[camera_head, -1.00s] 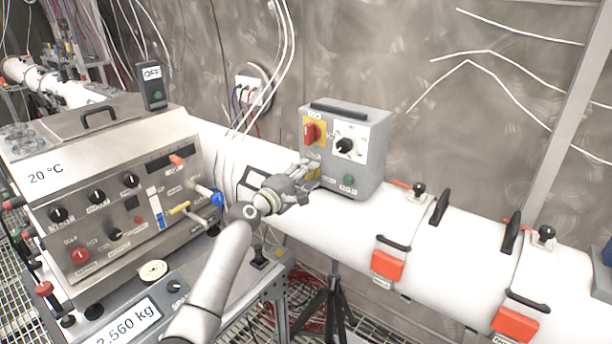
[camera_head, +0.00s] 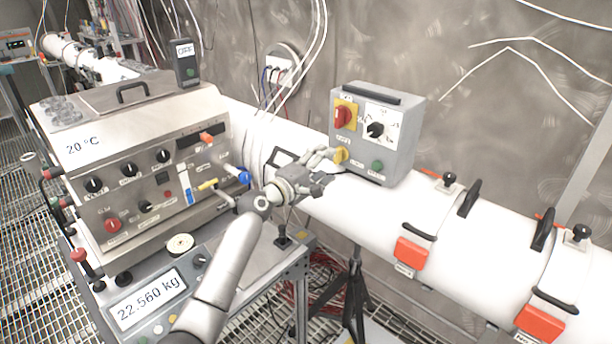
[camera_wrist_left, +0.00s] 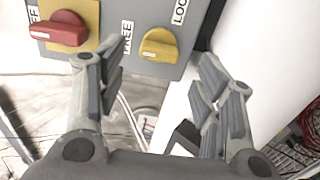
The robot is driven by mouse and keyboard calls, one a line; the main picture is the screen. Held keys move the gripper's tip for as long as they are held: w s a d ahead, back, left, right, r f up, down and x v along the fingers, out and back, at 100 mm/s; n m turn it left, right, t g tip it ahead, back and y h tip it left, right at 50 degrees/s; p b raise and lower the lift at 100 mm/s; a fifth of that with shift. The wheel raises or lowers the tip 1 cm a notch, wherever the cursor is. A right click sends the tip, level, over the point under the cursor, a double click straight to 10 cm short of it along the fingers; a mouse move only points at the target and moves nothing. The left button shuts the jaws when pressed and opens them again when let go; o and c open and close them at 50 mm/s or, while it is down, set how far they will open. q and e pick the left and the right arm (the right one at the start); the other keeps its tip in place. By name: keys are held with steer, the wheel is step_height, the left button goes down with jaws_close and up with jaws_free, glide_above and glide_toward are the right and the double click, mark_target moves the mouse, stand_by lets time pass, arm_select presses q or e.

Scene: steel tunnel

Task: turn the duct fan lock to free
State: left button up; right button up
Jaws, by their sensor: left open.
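The grey control box (camera_head: 408,135) stands on the white duct. Its yellow lock knob (camera_head: 341,155) is at the lower left of the front. In the left wrist view the yellow knob (camera_wrist_left: 160,45) lies roughly crosswise, between a FREE label (camera_wrist_left: 128,37) on the left and a partly cut-off LOCK label (camera_wrist_left: 180,11) at upper right. I cannot tell which label it points to. My left gripper (camera_head: 327,160) is open and empty, fingers toward the box. In the wrist view its fingertips (camera_wrist_left: 163,58) lie either side of the knob, with no visible contact. My right gripper is not in view.
A red switch (camera_head: 343,116), a black selector (camera_head: 375,130) and a green button (camera_head: 377,166) share the box front. The white duct (camera_head: 350,205) runs below it, with red latches (camera_head: 411,252) to the right. A steel instrument (camera_head: 140,175) stands left of my arm.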

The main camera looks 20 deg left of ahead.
arm_select(q)
steer(key=v, duration=0.7)
steer(key=shift+s, duration=0.25)
steer(key=s+a+f+m+g+y+b, duration=0.1)
steer(key=s+f+m+g+y+b, duration=0.2)
steer(key=f, duration=2.3)
steer(key=s+f+m+g+y, duration=0.1)
steer(key=s+f+g, duration=0.1)
steer(key=s+f, duration=0.4)
steer(key=s+f+m+g, duration=0.1)
steer(key=s+f+g, duration=0.15)
steer(key=f, duration=0.65)
steer(key=s+f+m+g+y, duration=0.1)
steer(key=s+f, duration=0.4)
steer(key=f, duration=0.2)
steer(key=s+d+f+m+g, duration=0.1)
steer(key=s+f, duration=0.6)
steer(key=s, duration=0.7)
steer(key=s+d+f+m+g+b, duration=0.1)
steer(key=s+f+m+g, duration=0.3)
steer(key=s, duration=1)
steer(key=s+d+f+m+g+y+b, duration=0.1)
steer(key=s+f+m, duration=0.4)
steer(key=s+f, duration=0.7)
steer(key=s+d+g, duration=0.1)
steer(key=s, duration=0.1)
steer(key=shift+s+f+m, duration=0.25)
steer(key=shift+s+m, duration=0.1)
steer(key=shift+m, duration=0.05)
steer(key=shift+g, duration=0.25)
